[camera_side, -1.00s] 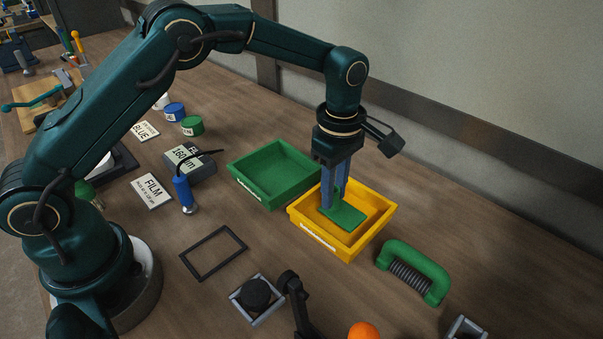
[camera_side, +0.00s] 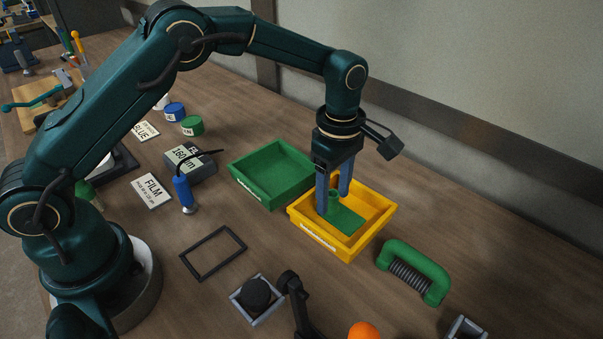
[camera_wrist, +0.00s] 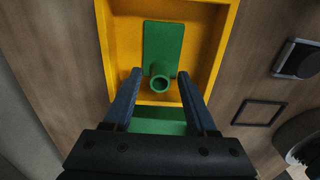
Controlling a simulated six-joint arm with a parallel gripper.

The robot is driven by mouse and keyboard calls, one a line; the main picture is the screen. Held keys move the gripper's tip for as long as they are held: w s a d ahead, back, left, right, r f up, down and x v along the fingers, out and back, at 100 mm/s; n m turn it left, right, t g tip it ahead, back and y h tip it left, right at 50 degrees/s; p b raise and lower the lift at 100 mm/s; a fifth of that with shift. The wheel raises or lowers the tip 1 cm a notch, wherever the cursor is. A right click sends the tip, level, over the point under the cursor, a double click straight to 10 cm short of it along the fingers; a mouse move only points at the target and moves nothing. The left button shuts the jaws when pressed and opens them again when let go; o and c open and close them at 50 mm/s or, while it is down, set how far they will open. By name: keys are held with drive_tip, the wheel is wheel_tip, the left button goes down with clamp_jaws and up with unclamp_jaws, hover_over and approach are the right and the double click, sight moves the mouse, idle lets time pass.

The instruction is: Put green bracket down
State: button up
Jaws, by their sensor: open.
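The green bracket (camera_side: 345,218) lies in the yellow tray (camera_side: 372,236), its flat plate on or close to the tray floor and its short round tube standing up. In the wrist view the bracket (camera_wrist: 163,42) shows its plate and the open end of the tube, inside the yellow tray (camera_wrist: 220,50). My gripper (camera_side: 334,204) is above and around the bracket's tube end, pointing down. Its blue fingers are open, one on each side of the tube, with a gap on both sides in the wrist view (camera_wrist: 160,82).
An empty green tray (camera_side: 272,176) stands left of the yellow one. A green clamp-like part with a dark spring (camera_side: 414,272) lies to the right. A dark thin frame (camera_side: 213,254) lies in front, with a blue-handled tool (camera_side: 183,193) further left.

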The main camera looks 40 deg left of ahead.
wheel_tip(320, 180, up, 10)
wheel_tip(320, 180, up, 7)
drive_tip(key=m+t, duration=0.2)
drive_tip(key=m, duration=0.3)
hover_over(334, 194)
drive_tip(key=s+a, duration=0.3)
drive_tip(key=s, duration=0.1)
drive_tip(key=s+a+f+m+t, duration=0.1)
drive_tip(key=s+a+f+m, duration=0.1)
drive_tip(key=s+m, duration=0.4)
drive_tip(key=s+a+f+m+t, duration=0.1)
drive_tip(key=s+a+m+t, duration=0.1)
drive_tip(key=s+m, duration=0.5)
drive_tip(key=s+a, duration=0.1)
drive_tip(key=s, duration=0.1)
drive_tip(key=shift+s+a+f+t, duration=0.2)
drive_tip(key=shift+s+f+t, duration=0.1)
drive_tip(key=shift+f, duration=0.05)
